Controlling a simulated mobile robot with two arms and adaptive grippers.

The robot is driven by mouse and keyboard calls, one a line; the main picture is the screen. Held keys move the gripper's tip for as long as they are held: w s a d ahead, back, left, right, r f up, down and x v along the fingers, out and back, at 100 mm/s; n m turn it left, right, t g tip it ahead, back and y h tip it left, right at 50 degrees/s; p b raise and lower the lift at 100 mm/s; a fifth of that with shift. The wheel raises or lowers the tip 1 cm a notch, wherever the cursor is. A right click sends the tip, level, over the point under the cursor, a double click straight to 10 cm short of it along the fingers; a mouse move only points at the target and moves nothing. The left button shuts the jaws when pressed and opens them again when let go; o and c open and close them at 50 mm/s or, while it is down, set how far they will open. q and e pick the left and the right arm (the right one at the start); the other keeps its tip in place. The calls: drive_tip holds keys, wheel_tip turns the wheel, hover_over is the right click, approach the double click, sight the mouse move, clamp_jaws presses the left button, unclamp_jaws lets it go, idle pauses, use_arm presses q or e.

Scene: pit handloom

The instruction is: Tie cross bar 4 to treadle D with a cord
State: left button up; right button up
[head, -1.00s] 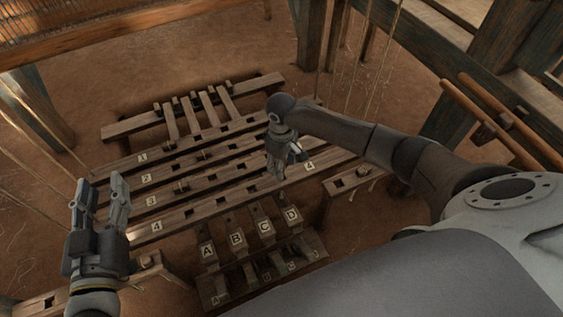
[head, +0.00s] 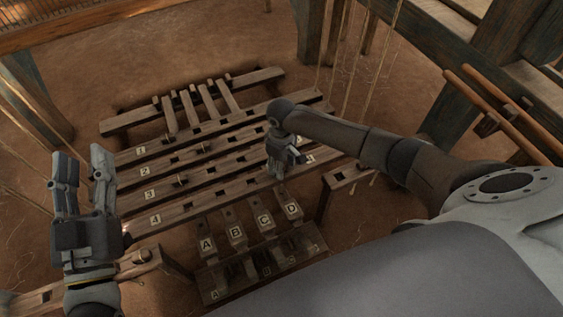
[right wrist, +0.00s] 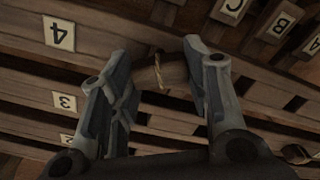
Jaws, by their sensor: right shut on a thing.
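Cross bar 4 (head: 200,207) is the wooden bar nearest the lettered treadles in the head view. Its 4 label also shows in the right wrist view (right wrist: 59,34). Treadle D (head: 291,207) is the rightmost lettered treadle, just below the bar. My right gripper (head: 281,174) is over the right part of cross bar 4. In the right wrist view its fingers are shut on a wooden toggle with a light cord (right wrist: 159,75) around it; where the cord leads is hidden. My left gripper (head: 82,160) is open and empty, left of the bars.
Treadles A (head: 206,244), B (head: 236,232) and C (head: 264,221) lie left of D. Cross bars 1 to 3 lie behind bar 4, with small toggles on some. Thin cords hang at the upper right (head: 376,80). A wooden post (head: 440,130) stands at the right.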

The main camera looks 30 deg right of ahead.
idle(0.4)
drive_tip(key=o, duration=1)
drive_tip(key=shift+c, duration=0.2)
wheel_tip(320, 180, up, 12)
